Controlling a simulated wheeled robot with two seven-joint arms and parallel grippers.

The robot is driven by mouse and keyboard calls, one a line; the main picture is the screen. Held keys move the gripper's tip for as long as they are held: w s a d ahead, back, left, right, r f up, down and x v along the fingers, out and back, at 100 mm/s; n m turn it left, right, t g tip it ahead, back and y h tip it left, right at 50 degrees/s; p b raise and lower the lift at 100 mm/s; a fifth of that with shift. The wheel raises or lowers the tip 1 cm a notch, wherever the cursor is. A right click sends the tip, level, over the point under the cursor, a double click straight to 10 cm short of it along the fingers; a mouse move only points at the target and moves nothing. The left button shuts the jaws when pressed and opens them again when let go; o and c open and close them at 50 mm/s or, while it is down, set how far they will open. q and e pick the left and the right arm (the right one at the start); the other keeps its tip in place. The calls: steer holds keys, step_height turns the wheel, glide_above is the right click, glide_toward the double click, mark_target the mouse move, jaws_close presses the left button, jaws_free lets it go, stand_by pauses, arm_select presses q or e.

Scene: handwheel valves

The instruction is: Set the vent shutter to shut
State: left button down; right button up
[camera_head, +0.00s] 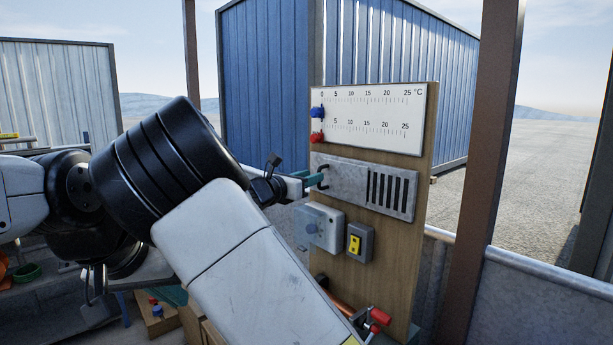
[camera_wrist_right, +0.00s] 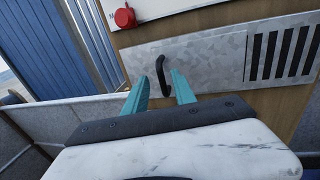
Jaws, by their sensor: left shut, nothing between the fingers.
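The vent shutter is a grey metal plate (camera_head: 345,182) on an upright wooden board. Dark vertical slots (camera_head: 392,190) show at its right end and a black bow handle (camera_head: 323,177) at its left end. The plate (camera_wrist_right: 215,62) and the handle (camera_wrist_right: 163,74) also show in the right wrist view. My right gripper (camera_head: 316,180) is at the handle. In the right wrist view its teal fingers (camera_wrist_right: 162,84) are apart, one on each side of the handle, with gaps visible. My left gripper (camera_head: 174,296) is low at the left, partly hidden behind my arm, shut and empty.
A scale panel (camera_head: 375,115) with a blue knob (camera_head: 317,112) and a red knob (camera_head: 317,138) sits above the shutter. A red-handled valve (camera_head: 379,316) stands lower. My arm hides much of the left.

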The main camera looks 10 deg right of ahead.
mark_target(339, 182)
steer(key=shift+x, duration=1.6)
jaws_close()
